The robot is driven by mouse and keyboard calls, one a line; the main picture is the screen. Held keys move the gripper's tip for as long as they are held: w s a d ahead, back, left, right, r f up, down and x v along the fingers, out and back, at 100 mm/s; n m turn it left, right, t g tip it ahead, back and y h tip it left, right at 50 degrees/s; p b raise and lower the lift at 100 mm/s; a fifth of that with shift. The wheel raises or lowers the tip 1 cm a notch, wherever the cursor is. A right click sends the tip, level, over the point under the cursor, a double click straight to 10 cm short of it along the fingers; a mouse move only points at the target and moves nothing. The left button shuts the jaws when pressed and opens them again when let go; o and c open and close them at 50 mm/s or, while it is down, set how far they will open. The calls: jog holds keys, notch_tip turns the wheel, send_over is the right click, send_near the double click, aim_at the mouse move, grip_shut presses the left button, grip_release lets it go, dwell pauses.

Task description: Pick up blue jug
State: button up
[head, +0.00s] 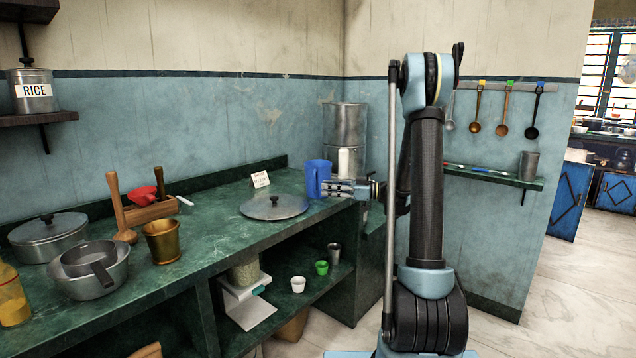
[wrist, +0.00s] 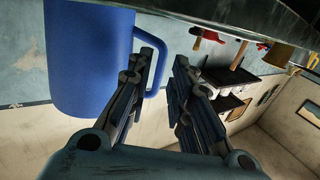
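The blue jug (head: 317,178) stands upright on the green counter in the head view, near the counter's right end. In the wrist view the jug (wrist: 85,62) fills the upper left, with its handle (wrist: 163,40) on its right side. My gripper (head: 345,188) is right beside the jug, on its handle side. In the wrist view my gripper's fingers (wrist: 167,60) are apart. The handle's outer bar shows between them, with one finger in line with the handle's opening and a gap to the other finger. I see no clear grip on the handle.
A tall steel container (head: 345,130) stands behind the gripper. A brass pot (head: 162,241) and pans (head: 92,270) are further left.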

aim_at(314, 185)
jog(key=shift+w+a+r, duration=0.1)
jog(key=shift+a+r, duration=0.15)
jog(key=shift+a, duration=1.05)
jog(key=shift+w+a+r, duration=0.1)
jog(key=shift+a+r, duration=0.1)
jog(key=shift+a, duration=1.05)
jog(key=shift+w+a, duration=0.1)
jog(key=shift+a, duration=0.45)
grip_shut()
